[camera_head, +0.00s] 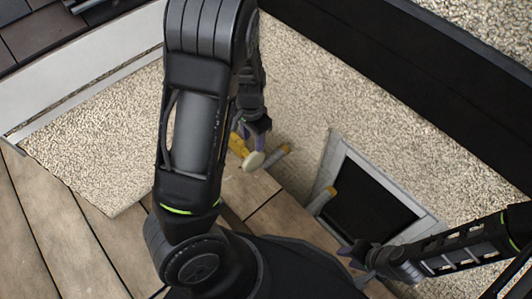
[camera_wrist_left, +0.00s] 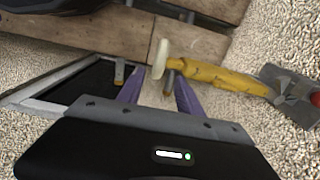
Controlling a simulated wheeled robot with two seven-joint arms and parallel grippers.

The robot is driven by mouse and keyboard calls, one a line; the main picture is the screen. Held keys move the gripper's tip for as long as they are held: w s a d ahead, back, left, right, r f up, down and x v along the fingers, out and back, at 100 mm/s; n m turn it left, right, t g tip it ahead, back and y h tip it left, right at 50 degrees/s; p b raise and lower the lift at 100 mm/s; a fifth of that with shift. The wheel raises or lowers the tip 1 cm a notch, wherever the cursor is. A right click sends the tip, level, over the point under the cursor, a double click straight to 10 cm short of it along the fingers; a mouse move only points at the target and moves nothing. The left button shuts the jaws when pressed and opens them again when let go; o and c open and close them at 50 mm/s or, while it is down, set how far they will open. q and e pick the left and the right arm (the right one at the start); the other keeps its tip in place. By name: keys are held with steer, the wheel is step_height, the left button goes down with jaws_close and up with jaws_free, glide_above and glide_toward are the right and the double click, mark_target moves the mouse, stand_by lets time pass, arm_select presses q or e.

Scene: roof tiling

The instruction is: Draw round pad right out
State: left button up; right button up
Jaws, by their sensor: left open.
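The round pad (camera_head: 254,161) is a cream disc at the end of a yellow body (camera_head: 238,146), just below my left gripper (camera_head: 250,137) in the head view. In the left wrist view the round pad (camera_wrist_left: 159,58) is seen nearly edge-on, by the tips of the open purple fingers (camera_wrist_left: 158,88). The yellow body (camera_wrist_left: 215,75) runs right from it to a grey metal head (camera_wrist_left: 285,95). I cannot tell whether a finger touches the pad. My right gripper (camera_head: 357,256) is at lower right, away from the pad; its finger gap is unclear.
Wooden planks (camera_head: 45,225) lie at lower left. Pebbly wall surface (camera_head: 310,90) and a dark beam (camera_head: 420,75) are at upper right.

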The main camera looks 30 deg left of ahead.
mark_target(254, 154)
arm_select(q)
steer(key=shift+s, duration=0.1)
steer(key=shift+f, duration=0.1)
steer(key=shift+f+b, duration=0.3)
steer(key=shift+f, duration=0.15)
step_height(254, 154, down, 7)
steer(key=b, duration=0.3)
steer(key=shift+r, duration=0.1)
jaws_close()
stand_by(1.2)
